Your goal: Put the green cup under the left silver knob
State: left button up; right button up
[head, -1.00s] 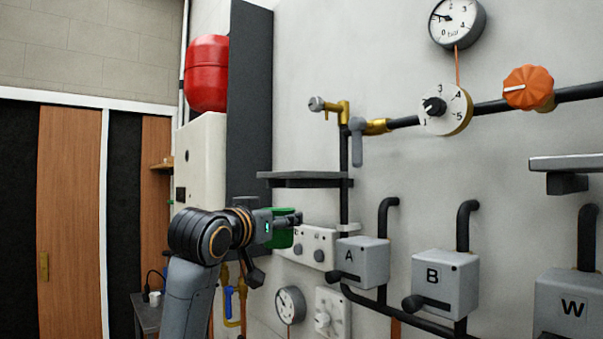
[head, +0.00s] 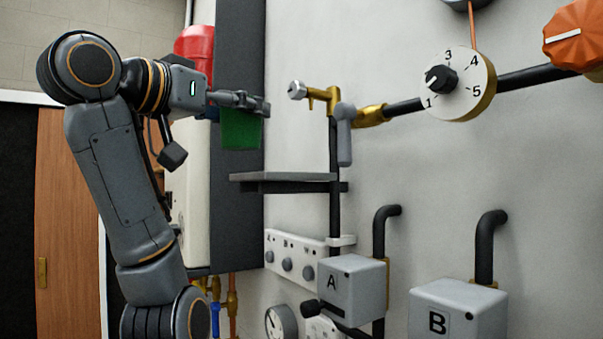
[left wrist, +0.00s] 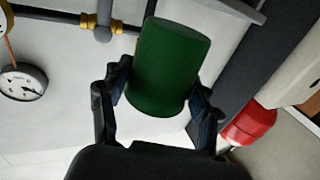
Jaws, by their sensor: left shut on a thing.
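The green cup (head: 241,132) is held in my left gripper (head: 255,104), whose fingers are shut around it near its top. It hangs in the air, roughly upright, higher in the picture than the dark grey shelf (head: 285,183) and left of the silver knob. The cup also fills the middle of the left wrist view (left wrist: 168,68), between the two fingers (left wrist: 158,98). The silver knob (head: 297,90) sits at the left end of a brass valve, above the shelf. My right gripper is not in view.
A tall dark panel (head: 240,60) and a red tank (head: 194,46) are behind the cup. A grey lever (head: 344,135) hangs right of the valve. A panel of small knobs (head: 287,263) and box A (head: 352,290) are below the shelf. The shelf top looks clear.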

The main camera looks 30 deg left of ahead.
pick_arm(q)
jog(key=shift+w+d+r+p, duration=0.15)
jog(key=shift+w+r+p, duration=0.55)
jog(key=shift+p, duration=0.55)
jog(key=w+p, duration=0.1)
jog(key=w, duration=0.2)
jog(key=w+p, duration=0.2)
jog(key=w, duration=0.1)
jog(key=shift+f, duration=0.2)
jog(key=w+p, duration=0.2)
jog(key=w, duration=0.3)
jog(key=w+p, duration=0.2)
jog(key=w, duration=0.1)
jog(key=shift+w+f, duration=0.2)
jog(key=shift+w, duration=0.3)
jog(key=shift+f+p, duration=0.45)
jog(key=shift+f, duration=0.05)
jog(key=shift+f+p, duration=0.5)
jog(key=shift+f, duration=0.8)
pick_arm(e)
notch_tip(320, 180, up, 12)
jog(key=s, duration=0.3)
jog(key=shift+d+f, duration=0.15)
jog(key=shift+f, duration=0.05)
